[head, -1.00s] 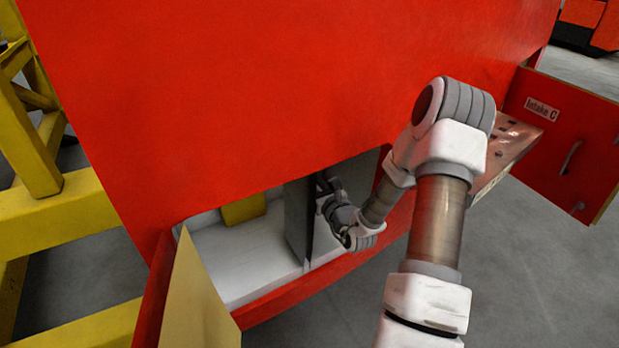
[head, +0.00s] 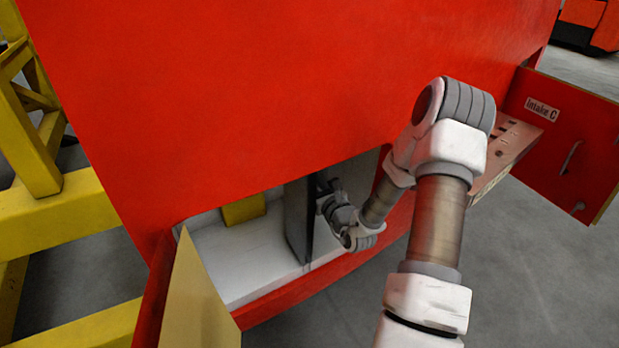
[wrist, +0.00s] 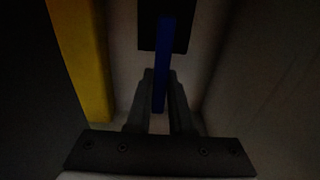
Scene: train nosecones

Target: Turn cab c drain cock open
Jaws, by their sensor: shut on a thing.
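In the wrist view a blue lever (wrist: 161,65), which looks like the drain cock handle, stands upright in front of a dark plate (wrist: 150,25). My gripper (wrist: 158,90) is shut on the lower part of the lever, one finger on each side. In the head view my gripper (head: 325,185) reaches into an open compartment low in the red cab (head: 250,90). There the lever is hidden from the head view, and its label cannot be read. The compartment is dark in the wrist view.
A grey upright panel (head: 298,222) stands in the compartment, left of my gripper. A yellow block (head: 243,209) sits further left and a yellow post (wrist: 82,60) shows in the wrist view. An open door (head: 195,300) hangs at the left; the "Intake C" door (head: 565,140) stands open at the right.

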